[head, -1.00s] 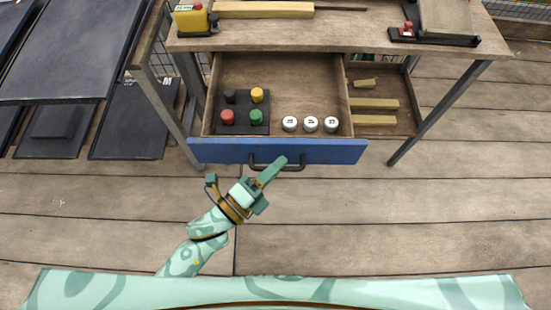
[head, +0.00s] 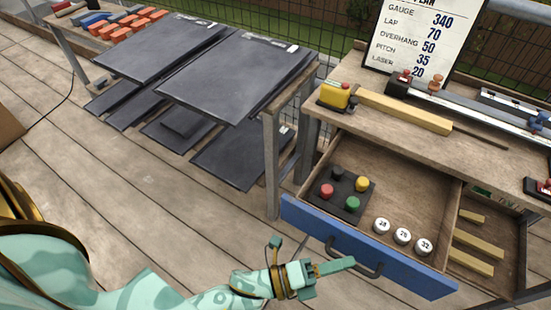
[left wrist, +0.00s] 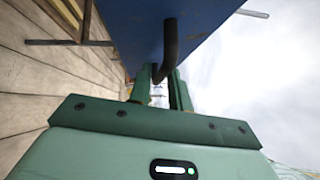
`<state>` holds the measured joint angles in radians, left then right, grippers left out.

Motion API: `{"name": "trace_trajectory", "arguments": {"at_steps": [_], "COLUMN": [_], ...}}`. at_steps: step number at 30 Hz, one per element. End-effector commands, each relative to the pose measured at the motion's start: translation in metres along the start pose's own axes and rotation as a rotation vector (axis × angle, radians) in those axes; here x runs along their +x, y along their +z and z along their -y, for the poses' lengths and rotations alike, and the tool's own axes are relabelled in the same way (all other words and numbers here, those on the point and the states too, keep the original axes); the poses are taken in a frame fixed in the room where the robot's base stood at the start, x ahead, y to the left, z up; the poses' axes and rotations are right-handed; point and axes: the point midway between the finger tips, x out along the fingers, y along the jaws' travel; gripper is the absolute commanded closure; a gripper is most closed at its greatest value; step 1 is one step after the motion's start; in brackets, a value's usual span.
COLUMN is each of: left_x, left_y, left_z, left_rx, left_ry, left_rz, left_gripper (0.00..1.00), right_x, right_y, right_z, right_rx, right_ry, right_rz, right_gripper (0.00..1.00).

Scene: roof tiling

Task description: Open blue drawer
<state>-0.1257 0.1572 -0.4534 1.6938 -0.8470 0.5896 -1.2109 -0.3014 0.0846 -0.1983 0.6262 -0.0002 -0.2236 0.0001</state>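The blue drawer (head: 410,272) is pulled out from under the workbench, with its inside in plain view. Its dark bar handle (head: 371,271) is on the blue front. My left gripper (head: 330,268) is at the handle's left part, in front of the drawer. In the left wrist view, the blue front (left wrist: 200,18) and handle (left wrist: 169,45) lie just ahead of my left gripper (left wrist: 162,88). Its two fingers stand apart, with the handle's end in or just beyond the gap; contact is unclear. My right gripper is not in view.
The drawer holds a dark block with coloured knobs (head: 345,191) and white numbered round pieces (head: 402,236). A yellow tool (head: 335,95) and a sign (head: 425,40) are on the bench (head: 380,130). Dark slabs (head: 238,75) lie on racks at left.

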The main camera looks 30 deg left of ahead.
Motion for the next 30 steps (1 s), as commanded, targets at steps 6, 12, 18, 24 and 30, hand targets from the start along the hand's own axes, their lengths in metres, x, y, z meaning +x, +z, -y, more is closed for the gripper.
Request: {"name": "trace_trajectory", "arguments": {"at_steps": [6, 12, 18, 24, 30], "left_x": [-0.059, -0.109, -0.138, -0.145, -0.144], "left_y": [0.0, 0.001, 0.001, 0.0, 0.001], "left_z": [0.001, 0.001, 0.0, -0.001, -0.001], "left_rx": [0.0, 0.0, 0.0, 0.001, 0.0], "left_ry": [0.006, 0.005, 0.004, 0.003, 0.003], "left_rz": [0.0, 0.001, 0.001, 0.001, 0.001], "left_gripper": [0.8, 0.8, 0.8, 0.8, 0.8], "right_x": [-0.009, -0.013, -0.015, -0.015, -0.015], "right_y": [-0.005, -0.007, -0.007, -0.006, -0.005], "right_z": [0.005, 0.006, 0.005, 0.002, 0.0], "right_rx": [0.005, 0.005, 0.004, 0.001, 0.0], "right_ry": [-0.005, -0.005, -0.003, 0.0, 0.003], "right_rz": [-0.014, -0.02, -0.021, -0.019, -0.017], "right_gripper": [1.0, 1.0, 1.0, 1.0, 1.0]}}
